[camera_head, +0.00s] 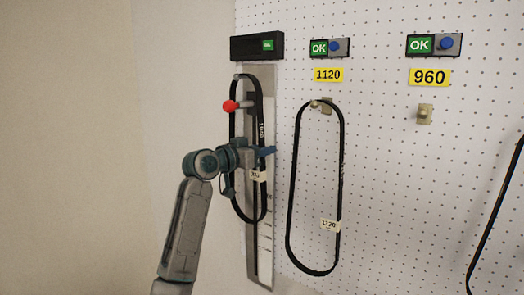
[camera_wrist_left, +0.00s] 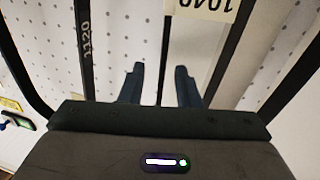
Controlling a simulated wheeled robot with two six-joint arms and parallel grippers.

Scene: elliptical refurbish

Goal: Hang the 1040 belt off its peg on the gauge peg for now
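The black belt with a white 1040 label (camera_head: 233,197) hangs as a long loop in front of the metal gauge strip (camera_head: 262,252) at left. Its top is around the upper peg (camera_head: 239,76). In the left wrist view, the label (camera_wrist_left: 207,8) is upside down at the top edge. My left gripper (camera_head: 268,150) is at the loop's middle, just above the label in the head view. Its two fingers (camera_wrist_left: 160,85) stand apart, with a thin dark line between them; whether that is a belt strand is unclear. My right gripper is out of view.
A red-tipped peg (camera_head: 230,106) sticks out near the loop's top. A belt labelled 1120 (camera_head: 289,211) hangs close by on the right. The 960 peg (camera_head: 425,114) is empty. Another belt (camera_head: 488,234) shows at the right edge. A black display box (camera_head: 257,46) sits above the strip.

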